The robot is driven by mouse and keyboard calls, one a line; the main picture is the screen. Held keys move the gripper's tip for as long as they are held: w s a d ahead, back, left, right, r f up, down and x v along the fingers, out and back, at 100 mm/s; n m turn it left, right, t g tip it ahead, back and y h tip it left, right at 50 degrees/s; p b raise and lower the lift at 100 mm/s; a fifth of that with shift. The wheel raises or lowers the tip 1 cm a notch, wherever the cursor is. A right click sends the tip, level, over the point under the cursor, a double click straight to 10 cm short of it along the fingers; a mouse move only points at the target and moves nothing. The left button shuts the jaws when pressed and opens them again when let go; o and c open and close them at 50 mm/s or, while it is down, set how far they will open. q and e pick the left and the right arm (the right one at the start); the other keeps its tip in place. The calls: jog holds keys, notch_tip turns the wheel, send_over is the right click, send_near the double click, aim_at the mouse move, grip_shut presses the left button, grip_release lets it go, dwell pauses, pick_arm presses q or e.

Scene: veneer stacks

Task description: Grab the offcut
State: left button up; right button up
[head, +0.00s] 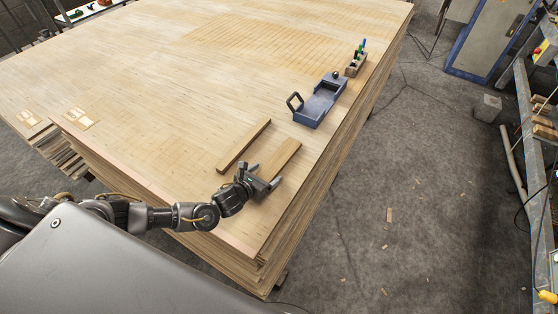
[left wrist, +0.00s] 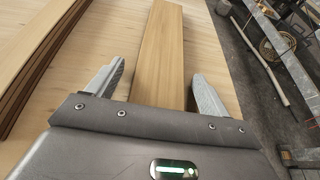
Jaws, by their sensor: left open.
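A flat, light-brown wooden board, which looks like the offcut (head: 280,155), lies on the veneer stack (head: 150,80) near its right front edge. My left gripper (head: 263,183) is at the board's near end. In the left wrist view the gripper (left wrist: 158,75) is open, with one finger on each side of the board (left wrist: 160,50) and gaps visible beside it. The board's near end is hidden behind the gripper body. My right gripper is not in view.
A second, darker strip of wood (head: 243,146) lies left of the board, roughly parallel; it looks layered in the wrist view (left wrist: 35,55). Farther back are a blue tray-like tool with a black handle (head: 318,106) and a small holder with pens (head: 355,66). The stack's right edge is close.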

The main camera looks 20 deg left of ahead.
pick_arm(q)
jog(key=c, duration=1.1)
jog(key=shift+r, duration=0.6)
jog(key=s+a+r, duration=0.2)
jog(key=a+r, duration=0.2)
jog(key=s+a+r, duration=0.3)
jog(key=r, duration=0.1)
jog(key=s+a+r+b, duration=0.1)
jog(key=s+a+r, duration=0.1)
jog(key=a+r, duration=0.1)
jog(key=shift+s+a+r, duration=0.2)
jog(key=shift+a, duration=0.25)
jog(key=shift+s+a+r, duration=0.2)
jog(key=shift+a, duration=0.2)
